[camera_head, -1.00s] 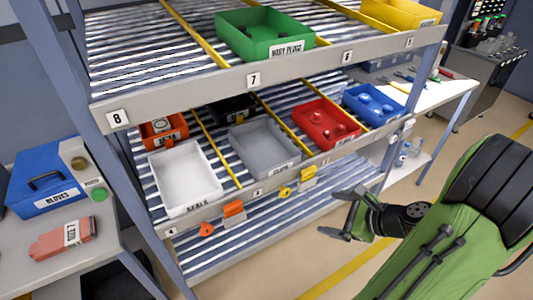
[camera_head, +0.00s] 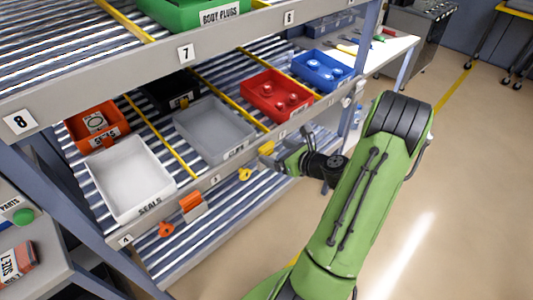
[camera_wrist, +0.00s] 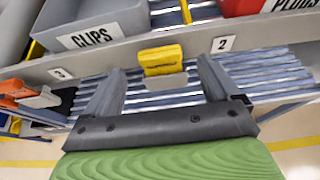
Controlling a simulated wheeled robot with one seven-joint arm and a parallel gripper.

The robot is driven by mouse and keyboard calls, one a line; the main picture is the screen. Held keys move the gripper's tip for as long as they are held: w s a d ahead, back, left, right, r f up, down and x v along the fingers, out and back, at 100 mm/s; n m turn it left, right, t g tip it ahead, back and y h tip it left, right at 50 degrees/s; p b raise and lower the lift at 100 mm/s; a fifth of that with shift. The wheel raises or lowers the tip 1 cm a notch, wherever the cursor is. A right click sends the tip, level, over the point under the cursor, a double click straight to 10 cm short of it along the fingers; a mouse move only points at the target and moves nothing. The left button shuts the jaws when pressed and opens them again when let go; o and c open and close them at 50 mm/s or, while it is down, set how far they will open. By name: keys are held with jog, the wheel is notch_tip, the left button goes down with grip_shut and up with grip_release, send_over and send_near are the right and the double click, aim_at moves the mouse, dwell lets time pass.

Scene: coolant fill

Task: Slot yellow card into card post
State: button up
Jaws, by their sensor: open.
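The yellow card (camera_wrist: 162,57) is upright at the shelf's front rail in the wrist view, between labels 3 and 2. A grey holder (camera_wrist: 166,81) shows right below it. My gripper (camera_wrist: 163,72) is open and empty, with one finger to each side of the card, apart from it. In the head view the yellow card (camera_head: 267,148) shows small beside my gripper (camera_head: 285,149). Whether the grey holder is the card post, I cannot tell.
Grey clips bin (camera_head: 215,128), white seals bin (camera_head: 128,178) and red bin (camera_head: 277,95) stand on the shelf above the rail. An orange card (camera_head: 191,201), an orange piece (camera_head: 166,229) and a yellow piece (camera_head: 245,174) are along the rail. Floor at right is clear.

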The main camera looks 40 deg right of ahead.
aim_at(269, 148)
jog(key=x, duration=0.3)
jog(key=shift+w+f, duration=0.1)
jog(key=shift+w, duration=0.15)
jog(key=shift+s, duration=0.15)
jog(key=shift+c, duration=0.3)
jog(key=c, duration=1.1)
jog(key=shift+o, duration=0.2)
jog(key=shift+r, duration=0.2)
